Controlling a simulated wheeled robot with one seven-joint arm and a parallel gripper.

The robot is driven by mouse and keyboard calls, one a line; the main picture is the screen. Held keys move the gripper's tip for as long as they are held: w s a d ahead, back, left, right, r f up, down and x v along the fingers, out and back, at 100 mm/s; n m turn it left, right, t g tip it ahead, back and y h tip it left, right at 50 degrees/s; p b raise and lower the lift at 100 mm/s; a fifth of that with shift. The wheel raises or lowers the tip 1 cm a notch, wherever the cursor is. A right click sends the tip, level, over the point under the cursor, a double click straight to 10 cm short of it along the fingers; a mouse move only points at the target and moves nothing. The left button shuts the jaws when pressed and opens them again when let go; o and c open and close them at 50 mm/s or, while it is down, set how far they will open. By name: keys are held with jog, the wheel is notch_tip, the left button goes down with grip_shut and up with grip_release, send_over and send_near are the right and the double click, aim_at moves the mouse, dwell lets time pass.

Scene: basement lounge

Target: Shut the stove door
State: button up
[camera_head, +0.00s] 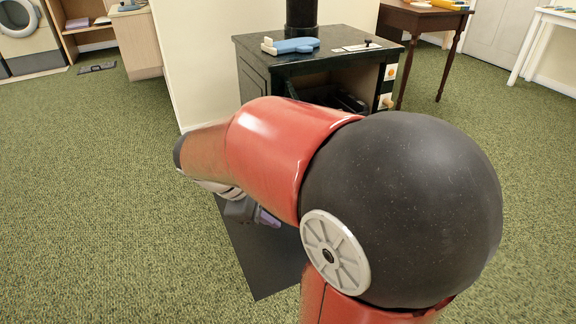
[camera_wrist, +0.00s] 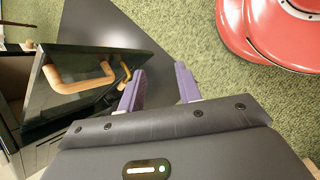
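The dark green-black stove (camera_head: 258,82) stands behind my arm in the head view, and its front opening shows a dark inside. My arm hides the stove door there. In the wrist view the dark stove door (camera_wrist: 95,103) stands swung out on the left, with a wooden handle (camera_wrist: 78,79) on its face. A second wooden piece (camera_wrist: 125,74) shows near its edge. My gripper (camera_wrist: 160,86) is open and empty, its two purple fingers apart just right of the door. I cannot tell whether the left finger touches the door. In the head view my gripper (camera_head: 258,214) is partly hidden.
A dark grey floor mat (camera_head: 262,268) lies before the stove. A blue object (camera_head: 294,46) lies on the stove top, and a black pipe (camera_head: 301,15) rises behind. A brown table (camera_head: 425,18) is at the right.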

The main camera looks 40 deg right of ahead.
jog(key=w+d+f+n+g+h+b, duration=0.1)
jog(key=w+d+n+g+h, duration=0.1)
jog(key=w+d+n+h, duration=0.25)
jog(key=w+d+n+g+h+b, duration=0.1)
jog(key=w+d+n+h, duration=0.15)
jog(key=w+h, duration=0.4)
jog(key=shift+n, duration=0.4)
jog(key=x, duration=0.3)
jog(key=b+x, duration=0.1)
jog(key=x, duration=0.3)
jog(key=shift+w+d+f, duration=0.1)
jog(key=shift+f, duration=0.15)
grip_shut()
